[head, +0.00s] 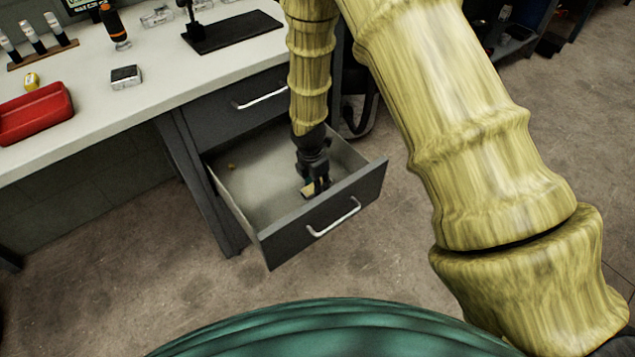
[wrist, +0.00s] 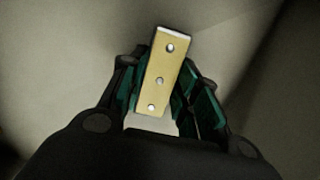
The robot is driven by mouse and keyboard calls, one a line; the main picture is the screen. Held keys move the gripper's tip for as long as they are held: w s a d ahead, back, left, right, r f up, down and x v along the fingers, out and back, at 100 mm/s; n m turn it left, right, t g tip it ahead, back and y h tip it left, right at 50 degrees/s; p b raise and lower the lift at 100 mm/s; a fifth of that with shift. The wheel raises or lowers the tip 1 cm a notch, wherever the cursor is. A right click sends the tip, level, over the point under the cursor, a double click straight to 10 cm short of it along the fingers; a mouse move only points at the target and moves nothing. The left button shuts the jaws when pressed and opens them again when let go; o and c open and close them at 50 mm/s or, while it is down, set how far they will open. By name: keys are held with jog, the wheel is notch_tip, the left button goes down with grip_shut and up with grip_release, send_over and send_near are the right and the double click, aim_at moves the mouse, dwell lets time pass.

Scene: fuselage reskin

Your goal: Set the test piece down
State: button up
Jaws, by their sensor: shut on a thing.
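The test piece (wrist: 164,75) is a small flat tan plate with a few holes along it. In the wrist view it sits between the two dark and green fingers of my gripper (wrist: 160,90), which are shut on it. In the head view my gripper (head: 314,188) points down inside the open drawer (head: 250,185), near its front panel. The test piece (head: 308,190) shows there as a small tan patch at the fingertips. I cannot tell whether it touches the drawer floor.
A closed drawer (head: 235,105) is above. The white bench top (head: 170,90) holds a red tray (head: 36,113), a small metal block (head: 125,77) and a black mat (head: 233,32). Much of the drawer floor is clear.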

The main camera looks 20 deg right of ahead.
aim_at(313, 187)
jog(key=o, duration=1)
jog(key=r+p, duration=0.1)
jog(key=r, duration=0.3)
jog(key=a+r+p, duration=0.1)
jog(key=r, duration=0.3)
jog(key=r+p, duration=0.1)
jog(key=r, duration=0.3)
jog(key=shift+s+a, duration=0.15)
jog(key=shift+s, duration=0.1)
